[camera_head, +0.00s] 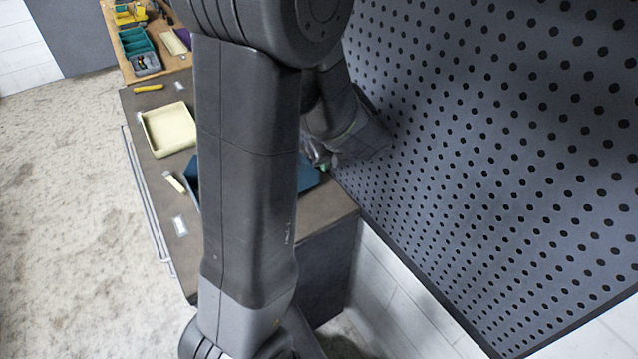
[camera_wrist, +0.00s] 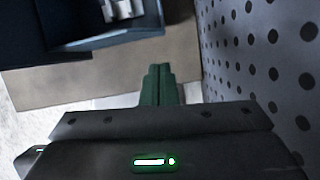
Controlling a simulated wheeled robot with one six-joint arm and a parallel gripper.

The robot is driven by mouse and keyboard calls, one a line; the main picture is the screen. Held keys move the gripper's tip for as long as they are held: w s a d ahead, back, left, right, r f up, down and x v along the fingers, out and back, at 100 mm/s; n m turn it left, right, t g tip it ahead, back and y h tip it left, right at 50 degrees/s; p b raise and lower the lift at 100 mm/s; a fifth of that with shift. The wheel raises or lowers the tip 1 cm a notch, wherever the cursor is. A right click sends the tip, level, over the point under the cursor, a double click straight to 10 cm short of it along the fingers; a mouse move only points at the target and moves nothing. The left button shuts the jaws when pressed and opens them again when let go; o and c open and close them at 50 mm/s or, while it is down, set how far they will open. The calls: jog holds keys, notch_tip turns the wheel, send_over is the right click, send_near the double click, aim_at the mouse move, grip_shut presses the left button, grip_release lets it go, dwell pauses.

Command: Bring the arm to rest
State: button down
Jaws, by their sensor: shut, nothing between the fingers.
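My arm crosses the middle of the head view and hides part of the bench. My gripper (camera_wrist: 159,72) shows in the wrist view as two green fingers, pressed together with nothing between them. They are beside the perforated panel (camera_wrist: 265,60) and over the brown bench top (camera_wrist: 180,58). A dark blue tray (camera_wrist: 75,47) with a grey and white item (camera_wrist: 122,10) in it lies ahead to the left. In the head view the fingers are mostly hidden behind the arm.
The brown bench (camera_head: 150,100) holds a pale yellow tray (camera_head: 168,129), a yellow marker (camera_head: 148,88), small white labelled pieces (camera_head: 180,226) and a dark blue tray (camera_head: 308,178). The tall perforated panel (camera_head: 500,130) stands close on the right. Open floor (camera_head: 60,190) lies left.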

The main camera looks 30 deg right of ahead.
jog(key=x, duration=1.1)
jog(key=shift+s+d, duration=0.15)
jog(key=shift+d, duration=0.25)
dwell(0.5)
dwell(0.3)
